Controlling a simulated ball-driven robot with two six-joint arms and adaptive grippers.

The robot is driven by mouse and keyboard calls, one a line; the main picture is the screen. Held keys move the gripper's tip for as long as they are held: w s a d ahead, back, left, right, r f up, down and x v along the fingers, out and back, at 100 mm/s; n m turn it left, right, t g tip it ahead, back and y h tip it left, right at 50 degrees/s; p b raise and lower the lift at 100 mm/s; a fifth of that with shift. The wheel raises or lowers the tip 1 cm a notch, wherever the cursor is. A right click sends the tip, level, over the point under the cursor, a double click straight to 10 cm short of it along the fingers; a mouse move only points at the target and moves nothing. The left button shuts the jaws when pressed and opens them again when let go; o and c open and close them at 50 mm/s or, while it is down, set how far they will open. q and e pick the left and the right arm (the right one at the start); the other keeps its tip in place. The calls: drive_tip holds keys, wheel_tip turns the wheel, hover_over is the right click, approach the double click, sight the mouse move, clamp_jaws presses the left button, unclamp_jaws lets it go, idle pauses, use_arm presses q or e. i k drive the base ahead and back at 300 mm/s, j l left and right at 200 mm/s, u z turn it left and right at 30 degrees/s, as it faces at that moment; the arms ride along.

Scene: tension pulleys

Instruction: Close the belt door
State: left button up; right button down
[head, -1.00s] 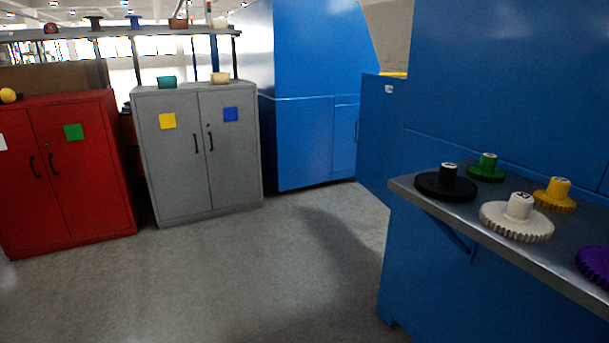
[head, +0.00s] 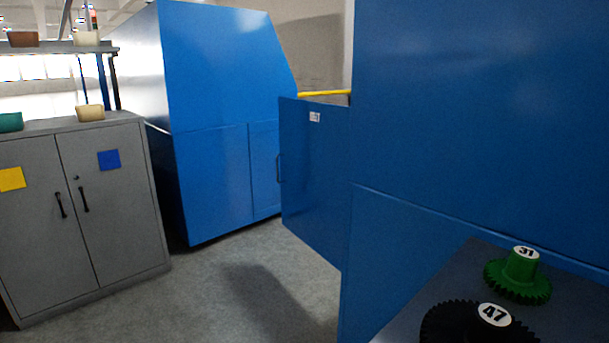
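A blue door panel (head: 312,185) with a small white label (head: 314,117) stands swung out from the large blue machine (head: 470,110) on the right. It appears to be the belt door, and it is open. A dark handle (head: 279,167) shows at its left edge, where the blue cabinet behind also begins; which of the two it belongs to is hard to tell. A yellow bar (head: 325,93) shows just above the door's top edge. Neither of my grippers is in view.
A blue machine (head: 215,90) stands behind the door. A grey cabinet (head: 105,220) is at the left. Open grey floor (head: 245,290) lies between. A shelf (head: 400,325) at the lower right holds a green gear (head: 517,280) and a black gear (head: 460,322).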

sight(314, 135)
drive_tip(key=i+j+z, duration=0.15)
drive_tip(key=z, duration=0.25)
drive_tip(key=i+j+z, duration=0.15)
drive_tip(key=z, duration=0.25)
drive_tip(key=i+j, duration=0.05)
